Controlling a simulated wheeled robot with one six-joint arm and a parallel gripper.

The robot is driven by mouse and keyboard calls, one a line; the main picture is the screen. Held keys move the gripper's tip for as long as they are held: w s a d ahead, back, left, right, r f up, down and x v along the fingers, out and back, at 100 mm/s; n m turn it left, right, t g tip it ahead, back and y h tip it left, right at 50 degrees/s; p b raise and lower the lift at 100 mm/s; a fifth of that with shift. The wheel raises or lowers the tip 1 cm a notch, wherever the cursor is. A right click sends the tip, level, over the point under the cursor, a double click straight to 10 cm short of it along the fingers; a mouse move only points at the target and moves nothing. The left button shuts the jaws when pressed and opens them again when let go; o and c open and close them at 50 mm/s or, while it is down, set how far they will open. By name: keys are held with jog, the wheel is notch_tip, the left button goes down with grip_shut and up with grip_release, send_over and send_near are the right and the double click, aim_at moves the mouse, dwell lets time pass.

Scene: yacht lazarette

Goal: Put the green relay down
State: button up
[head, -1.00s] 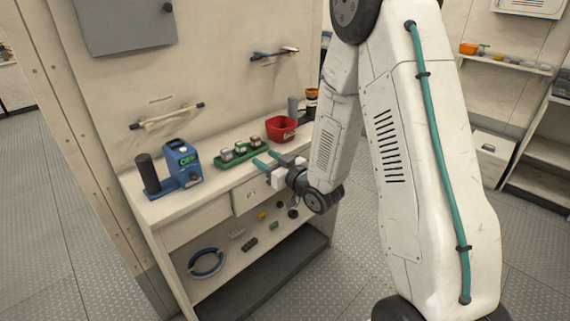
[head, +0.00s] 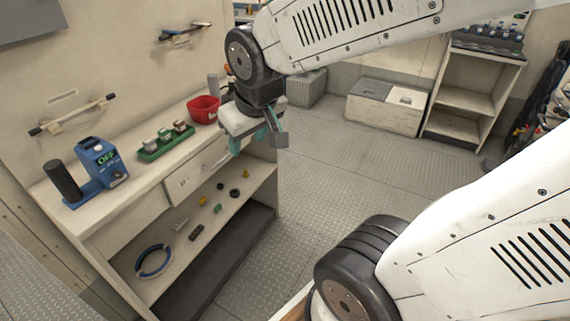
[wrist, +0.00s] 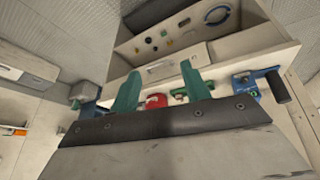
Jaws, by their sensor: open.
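My gripper (head: 257,137) has its teal fingers apart and nothing between them. It hangs in front of the bench, at the right end near the red bin. In the wrist view its fingers (wrist: 160,78) are also spread and empty. A small green block (head: 217,209), which may be the green relay, lies on the lower shelf among other small parts. A green tray (head: 153,156) on the bench top holds a few small pale and dark blocks (head: 164,134); it also shows in the wrist view (wrist: 180,95). I cannot tell whether one of these is the green relay.
The bench top (head: 140,188) also carries a blue device with a dark cylinder (head: 99,165) at left and a red bin (head: 204,109) at right. A blue ring (head: 153,261) lies on the lower shelf (head: 215,236). The floor (head: 340,150) to the right is open.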

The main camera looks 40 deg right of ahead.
jog(key=s+a+r+g, duration=0.1)
jog(key=s+g, duration=0.1)
jog(key=s, duration=0.4)
jog(key=s+a+r+g+y, duration=0.1)
jog(key=s, duration=0.6)
jog(key=shift+s+a+r+g, duration=0.2)
jog(key=shift+a+g, duration=0.05)
jog(key=shift+g, duration=0.15)
